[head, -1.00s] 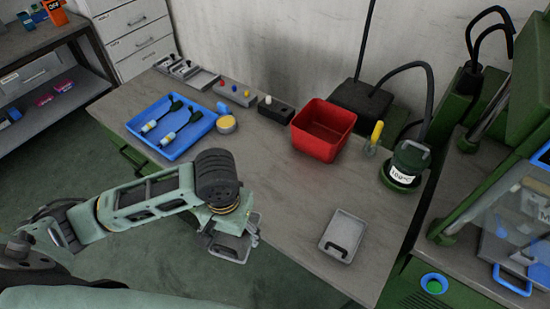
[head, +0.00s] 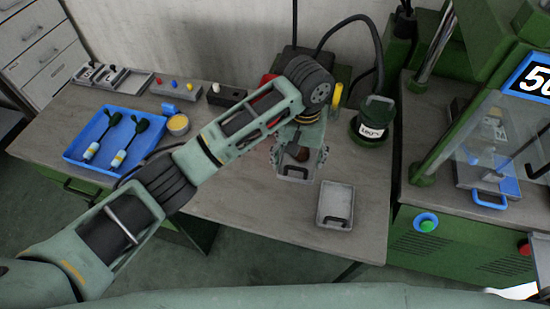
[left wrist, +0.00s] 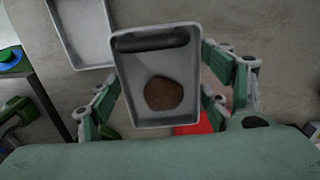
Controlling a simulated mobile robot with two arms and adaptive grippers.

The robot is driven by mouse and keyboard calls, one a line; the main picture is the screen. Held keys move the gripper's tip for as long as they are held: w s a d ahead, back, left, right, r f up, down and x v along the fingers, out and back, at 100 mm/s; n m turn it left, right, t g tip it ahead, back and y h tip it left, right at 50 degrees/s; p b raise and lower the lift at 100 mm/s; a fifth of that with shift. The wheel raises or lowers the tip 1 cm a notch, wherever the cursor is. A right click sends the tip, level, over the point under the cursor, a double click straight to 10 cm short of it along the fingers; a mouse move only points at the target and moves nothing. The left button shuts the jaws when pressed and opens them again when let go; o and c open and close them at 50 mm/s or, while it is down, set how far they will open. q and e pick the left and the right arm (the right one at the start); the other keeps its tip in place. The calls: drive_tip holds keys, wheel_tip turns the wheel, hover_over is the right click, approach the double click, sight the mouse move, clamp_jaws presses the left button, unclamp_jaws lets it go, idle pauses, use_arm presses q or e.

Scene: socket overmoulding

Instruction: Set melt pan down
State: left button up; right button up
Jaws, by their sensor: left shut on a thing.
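My left gripper (head: 300,158) is over the table with its fingers on either side of a small grey rectangular melt pan (head: 294,176). The left wrist view shows this pan (left wrist: 130,75) closer, with a round brown lump (left wrist: 163,94) in it and a dark handle slot at one end. The gripper is shut on the pan. I cannot tell whether its underside touches the table. A second grey tray (head: 335,204) with a dark handle lies on the table just right of it, and also shows in the left wrist view (left wrist: 82,30). My right gripper is out of view.
A blue tray (head: 75,157) with two dark-handled tools is at the left. A red bin (head: 268,79) is mostly hidden behind my arm. A green pot (head: 372,122) stands to the right, near the green machine (head: 405,240). Table (head: 240,205) left of the pan is clear.

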use_arm(q)
drive_tip(key=d, duration=0.1)
drive_tip(key=d+r, duration=0.1)
drive_tip(key=d, duration=0.1)
drive_tip(key=shift+w+r, duration=0.1)
drive_tip(key=shift+r, duration=0.15)
drive_tip(key=shift+d+m, duration=0.15)
drive_tip(key=shift+m, duration=0.15)
drive_tip(key=p, duration=0.4)
hover_over(270, 194)
drive_tip(key=f, duration=0.6)
drive_tip(key=shift+d, duration=0.3)
drive_tip(key=shift+a+f, duration=0.35)
drive_tip(key=shift+f, duration=0.15)
drive_tip(key=shift+f+p, duration=0.3)
drive_tip(key=shift+f, duration=1.6)
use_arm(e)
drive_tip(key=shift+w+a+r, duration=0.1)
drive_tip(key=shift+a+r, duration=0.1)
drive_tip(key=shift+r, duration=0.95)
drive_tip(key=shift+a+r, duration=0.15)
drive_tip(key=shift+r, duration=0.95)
